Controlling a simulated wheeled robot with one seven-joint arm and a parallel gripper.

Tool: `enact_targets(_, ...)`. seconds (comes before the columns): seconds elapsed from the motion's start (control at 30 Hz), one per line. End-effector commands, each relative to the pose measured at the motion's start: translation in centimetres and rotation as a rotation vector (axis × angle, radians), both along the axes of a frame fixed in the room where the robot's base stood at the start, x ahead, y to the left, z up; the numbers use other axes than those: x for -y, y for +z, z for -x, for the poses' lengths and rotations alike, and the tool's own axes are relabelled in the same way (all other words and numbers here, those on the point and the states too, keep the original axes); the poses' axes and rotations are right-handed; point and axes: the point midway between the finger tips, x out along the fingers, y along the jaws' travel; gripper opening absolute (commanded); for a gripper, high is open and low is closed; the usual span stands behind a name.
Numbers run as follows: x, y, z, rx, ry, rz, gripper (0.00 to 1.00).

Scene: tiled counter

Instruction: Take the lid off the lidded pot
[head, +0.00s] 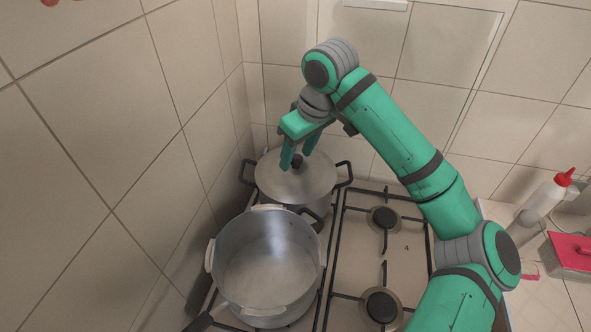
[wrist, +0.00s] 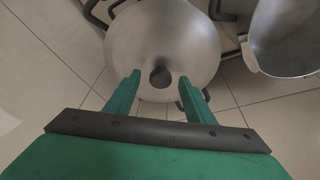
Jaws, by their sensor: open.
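The lidded pot (head: 318,207) stands at the back left of the stove, with dark side handles. Its grey lid (head: 268,183) is on it, with a dark round knob (head: 297,161) in the middle. My gripper (head: 298,160) is open above the lid, its two green fingers pointing down near the knob. In the wrist view the knob (wrist: 160,77) appears between and just beyond the fingertips of my gripper (wrist: 158,82), on the lid (wrist: 155,35). I cannot tell whether the fingers touch the lid.
An open, empty pot (head: 268,262) stands in front of the lidded pot and shows in the wrist view (wrist: 290,35). Tiled walls close in at the left and back. Burners (head: 383,218) on the right are free. A white bottle (head: 545,198) and red item (head: 572,250) are far right.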

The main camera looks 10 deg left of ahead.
Motion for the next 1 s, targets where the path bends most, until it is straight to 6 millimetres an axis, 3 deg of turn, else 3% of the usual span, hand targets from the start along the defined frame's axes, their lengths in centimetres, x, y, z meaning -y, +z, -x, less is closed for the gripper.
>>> enact_targets(0.03, 0.0, 0.0, 0.0, 0.0, 0.0, 0.0, 0.49)
enact_targets(0.23, -0.1, 0.0, 0.0, 0.0, 0.002, 0.0, 0.01)
enact_targets(0.67, -0.1, 0.6, 0.0, 0.0, 0.002, 0.0, 0.0)
enact_targets(0.87, -0.2, 3.3, 0.0, 0.002, 0.003, -0.001, 0.0)
enact_targets(1.0, 2.1, 6.0, 1.0, 0.003, -0.001, -0.001, 0.0)
